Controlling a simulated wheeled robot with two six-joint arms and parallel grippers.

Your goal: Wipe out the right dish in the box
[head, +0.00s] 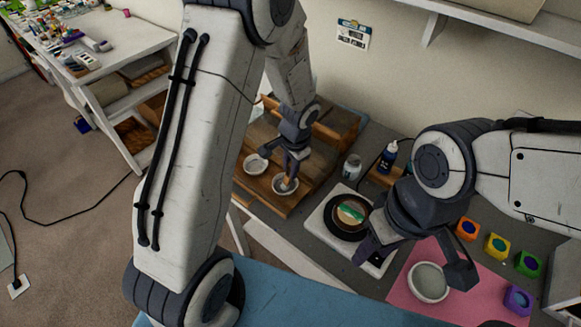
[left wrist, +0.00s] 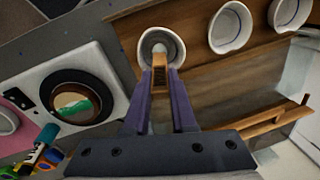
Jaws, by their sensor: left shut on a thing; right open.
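The box (head: 245,187) is a brown wooden tray with white dishes in it. The right dish (head: 285,192) is at its front right in the head view; it also shows in the left wrist view (left wrist: 144,42). My left gripper (head: 287,176) is above this dish, shut on a narrow tan wooden piece (left wrist: 160,76). The piece's far end reaches over or into the dish; contact cannot be told. Another dish (head: 255,165) stands to its left. My right gripper (head: 415,262) is open and empty above a white bowl (head: 428,294) on a pink mat (head: 403,296).
A white scale (head: 318,222) carries a black round dish (head: 342,229) with green and tan contents. A grey jar (head: 351,168) and a dark bottle (head: 388,157) stand behind it. Several coloured pots (head: 497,246) line the right side.

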